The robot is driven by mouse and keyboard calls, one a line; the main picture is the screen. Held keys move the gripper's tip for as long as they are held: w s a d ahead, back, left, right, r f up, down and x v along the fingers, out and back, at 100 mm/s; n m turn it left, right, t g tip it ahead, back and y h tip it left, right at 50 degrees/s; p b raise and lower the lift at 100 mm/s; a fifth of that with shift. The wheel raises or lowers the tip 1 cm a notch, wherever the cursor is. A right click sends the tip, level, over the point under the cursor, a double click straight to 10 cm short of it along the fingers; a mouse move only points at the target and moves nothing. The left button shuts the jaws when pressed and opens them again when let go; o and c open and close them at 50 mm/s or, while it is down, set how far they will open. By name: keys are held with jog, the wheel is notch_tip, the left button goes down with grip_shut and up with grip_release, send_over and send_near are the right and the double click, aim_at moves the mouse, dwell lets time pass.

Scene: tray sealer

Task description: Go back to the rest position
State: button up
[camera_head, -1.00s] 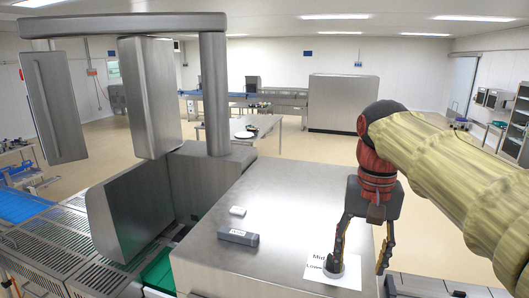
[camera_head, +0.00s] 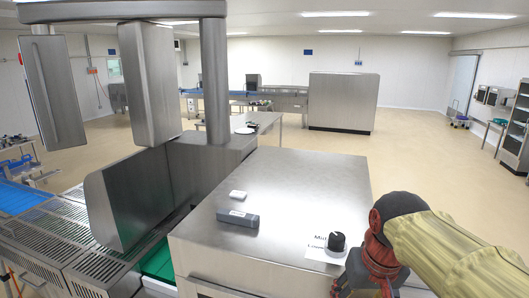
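My arm (camera_head: 440,250) reaches in at the lower right in its yellow sleeve, with a red wrist joint. My gripper (camera_head: 365,292) is low at the bottom edge, in front of the steel machine top; its fingers are mostly cut off, so its opening does not show. A black knob (camera_head: 336,242) stands on a white printed sheet (camera_head: 318,250) near the right front of the steel top (camera_head: 290,215), left of and apart from my wrist.
A steel post and panels (camera_head: 150,80) rise at the left. A conveyor with a green belt (camera_head: 158,262) runs beside the top. Open floor (camera_head: 430,165) lies at the right.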

jog(key=s+f+t+b, duration=0.1)
jog(key=s+f+b, duration=0.3)
jog(key=f+b, duration=0.2)
jog(key=s+f+b, duration=0.4)
jog(key=f+b, duration=0.3)
jog(key=f, duration=0.4)
jog(key=s+f+t+b, duration=0.1)
jog(key=s+f+b, duration=0.2)
jog(key=f+b, duration=0.3)
notch_tip(320, 180, down, 3)
jog(key=shift+s+f+n+t+b, duration=0.1)
jog(key=shift+s+n+t+b, duration=0.2)
jog(key=shift+s+n+b, duration=0.1)
